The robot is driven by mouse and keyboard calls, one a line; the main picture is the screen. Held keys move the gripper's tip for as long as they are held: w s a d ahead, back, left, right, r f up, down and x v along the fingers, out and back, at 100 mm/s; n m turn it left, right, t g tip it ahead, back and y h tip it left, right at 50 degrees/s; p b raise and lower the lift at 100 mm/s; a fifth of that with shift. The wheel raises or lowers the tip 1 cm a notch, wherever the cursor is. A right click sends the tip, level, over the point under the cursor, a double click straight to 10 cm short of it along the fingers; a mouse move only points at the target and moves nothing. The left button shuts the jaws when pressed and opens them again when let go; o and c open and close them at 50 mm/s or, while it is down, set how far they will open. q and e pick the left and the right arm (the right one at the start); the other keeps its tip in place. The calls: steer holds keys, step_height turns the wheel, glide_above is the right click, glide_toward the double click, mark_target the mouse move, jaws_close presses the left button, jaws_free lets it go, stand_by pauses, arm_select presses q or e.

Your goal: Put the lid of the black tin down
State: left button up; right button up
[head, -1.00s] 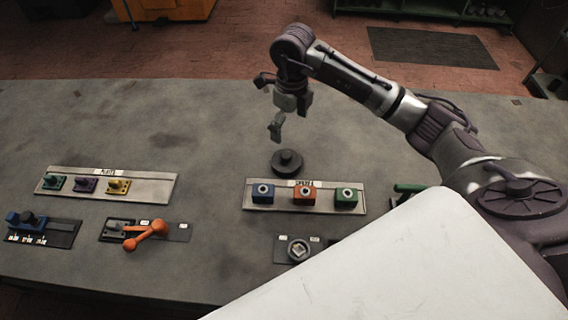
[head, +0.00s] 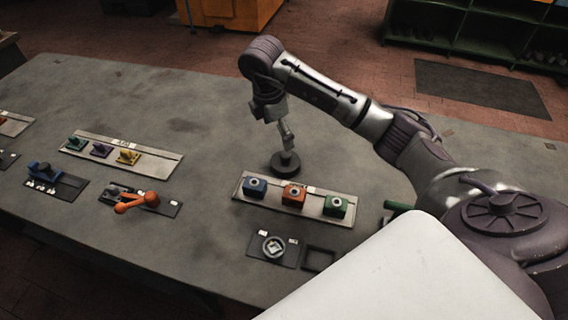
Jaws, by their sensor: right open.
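A dark round piece (head: 285,166) with a raised middle lies on the grey bench, behind the panel of coloured blocks; it looks like the black tin or its lid, but I cannot tell which. My right gripper (head: 287,142) points down right over it, its fingers at the raised middle. The gripper is open; whether the fingers touch the piece is too small to tell. My left gripper is not in view.
A panel with blue, orange and green blocks (head: 294,195) stands just in front. A dark plate with a round dial (head: 273,246) lies nearer. A panel with small coloured levers (head: 123,155) and an orange handle (head: 137,202) are to the left. The bench behind is clear.

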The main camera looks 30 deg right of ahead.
mark_target(285, 154)
steer(key=f, duration=0.5)
steer(key=shift+d+p, duration=0.35)
steer(key=shift+p, duration=0.05)
steer(key=shift+s+d+f, duration=0.1)
steer(key=shift+d+f, duration=0.1)
steer(key=shift+f, duration=0.7)
steer(key=f, duration=0.1)
steer(key=f+p, duration=0.1)
steer(key=f, duration=0.1)
steer(key=shift+s+d+f, duration=0.1)
steer(key=shift+d+f, duration=0.2)
steer(key=shift+d, duration=0.05)
steer(key=shift+f, duration=0.5)
steer(key=c, duration=0.9)
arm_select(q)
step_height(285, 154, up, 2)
arm_select(e)
steer(key=shift+d+r, duration=0.1)
steer(key=shift+r, duration=0.05)
